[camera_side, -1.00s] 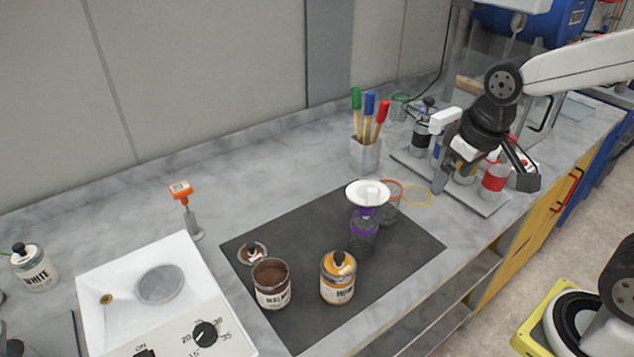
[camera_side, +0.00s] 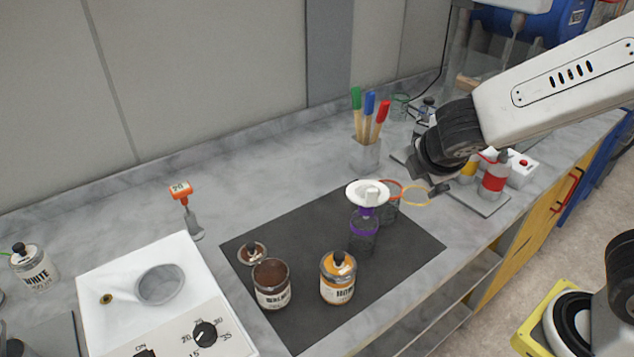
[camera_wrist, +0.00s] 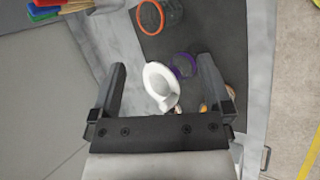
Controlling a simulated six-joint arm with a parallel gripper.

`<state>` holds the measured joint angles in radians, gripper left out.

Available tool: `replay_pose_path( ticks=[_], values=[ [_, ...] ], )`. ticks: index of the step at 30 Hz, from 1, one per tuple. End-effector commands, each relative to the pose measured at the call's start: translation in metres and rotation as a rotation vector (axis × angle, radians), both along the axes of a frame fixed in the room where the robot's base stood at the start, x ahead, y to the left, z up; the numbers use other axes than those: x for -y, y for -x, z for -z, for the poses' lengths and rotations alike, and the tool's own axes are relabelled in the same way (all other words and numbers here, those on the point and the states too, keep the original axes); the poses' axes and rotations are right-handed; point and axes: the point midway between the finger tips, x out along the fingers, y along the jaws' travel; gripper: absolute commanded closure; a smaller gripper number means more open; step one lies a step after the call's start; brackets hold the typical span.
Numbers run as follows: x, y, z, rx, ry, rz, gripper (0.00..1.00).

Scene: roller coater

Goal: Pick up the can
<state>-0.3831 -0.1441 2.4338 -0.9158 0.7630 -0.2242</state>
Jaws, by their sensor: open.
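Two cans stand on the dark mat (camera_side: 310,318). The open one (camera_side: 272,284) is filled with brown and its label seems to read WALNUT. The other can (camera_side: 338,280), to its right, is orange with a dark knob on its lid. A white can (camera_side: 34,268) marked WHITE stands at the far left. My gripper (camera_side: 435,190) is above the counter, up and right of the cans and apart from them. In the wrist view my gripper (camera_wrist: 165,85) is open, its fingers spread wide with nothing held. The cans are mostly hidden there.
A jar with a purple band (camera_side: 363,232) bears a white funnel-like dish (camera_side: 366,193), which shows between my fingers in the wrist view (camera_wrist: 160,85). A brush holder (camera_side: 365,155), bottles (camera_side: 495,178) and a white scale-like device (camera_side: 150,270) stand around. The mat's front is free.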

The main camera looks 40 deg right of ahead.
Motion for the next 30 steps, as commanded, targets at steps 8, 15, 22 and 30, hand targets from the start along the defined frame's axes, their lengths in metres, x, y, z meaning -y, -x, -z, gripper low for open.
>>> replay_pose_path(
  ticks=[8, 15, 22, 30],
  values=[
    [-0.044, -0.022, -0.006, 0.02, 0.297, -0.457, 0.0],
    [-0.097, -0.033, -0.011, 0.067, 0.551, -0.839, 0.0],
    [-0.158, -0.03, -0.013, 0.14, 0.795, -1.198, 0.0],
    [-0.224, -0.01, -0.011, 0.246, 1.043, -1.546, 0.0]
  ],
)
